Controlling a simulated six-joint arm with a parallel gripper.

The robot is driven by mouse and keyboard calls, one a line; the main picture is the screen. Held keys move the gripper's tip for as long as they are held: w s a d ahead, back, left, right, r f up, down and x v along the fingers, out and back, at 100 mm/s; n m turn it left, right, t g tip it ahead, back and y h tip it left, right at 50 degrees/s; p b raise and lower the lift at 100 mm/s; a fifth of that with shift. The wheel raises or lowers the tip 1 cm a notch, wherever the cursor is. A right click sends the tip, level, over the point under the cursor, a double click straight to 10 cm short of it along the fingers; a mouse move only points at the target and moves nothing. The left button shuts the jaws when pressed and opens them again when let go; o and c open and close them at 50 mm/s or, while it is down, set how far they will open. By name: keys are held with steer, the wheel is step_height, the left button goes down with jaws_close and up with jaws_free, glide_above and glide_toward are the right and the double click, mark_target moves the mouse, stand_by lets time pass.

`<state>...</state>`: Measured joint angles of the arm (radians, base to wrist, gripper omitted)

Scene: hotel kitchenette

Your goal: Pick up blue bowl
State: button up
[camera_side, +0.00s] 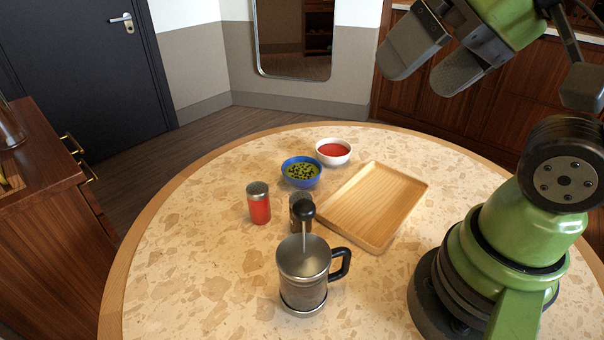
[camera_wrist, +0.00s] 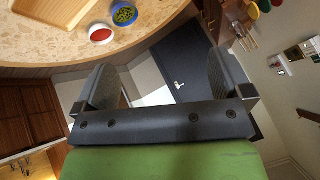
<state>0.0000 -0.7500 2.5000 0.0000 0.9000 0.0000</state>
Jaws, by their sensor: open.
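The blue bowl (camera_side: 301,172) sits upright on the round table, with green food dotted with dark bits inside. In the wrist view the blue bowl (camera_wrist: 124,14) shows at the upper edge. A white bowl with red contents (camera_side: 333,152) stands right behind it, close beside it. My gripper (camera_side: 422,68) is high above the table at the upper right, well away from the bowl. Its two jaws are apart with nothing between them, and both jaws also show in the wrist view (camera_wrist: 160,88).
A wooden tray (camera_side: 374,205) lies right of the blue bowl. A red-filled shaker (camera_side: 258,203), a dark-topped grinder (camera_side: 301,212) and a metal press pot (camera_side: 303,272) stand nearer the front. The table's left side (camera_side: 185,255) is clear.

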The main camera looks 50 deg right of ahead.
steer(key=w+d+f+n+g+h, duration=0.1)
steer(key=w+d+f+n+h, duration=0.15)
steer(key=w+n, duration=0.65)
steer(key=n+g, duration=0.3)
steer(key=n, duration=2.3)
glide_above(302, 172)
steer(key=s+a, duration=0.1)
steer(key=s, duration=0.2)
steer(key=shift+h, duration=0.35)
step_height(302, 172, down, 18)
steer(key=shift+a+f, duration=0.1)
steer(key=shift+f, duration=0.05)
steer(key=shift+n, duration=0.3)
steer(key=x, duration=0.4)
steer(key=shift+f, duration=0.1)
steer(key=shift+x, duration=2.9)
steer(key=shift+w, duration=0.15)
steer(key=shift+c, duration=0.5)
steer(key=c, duration=0.7)
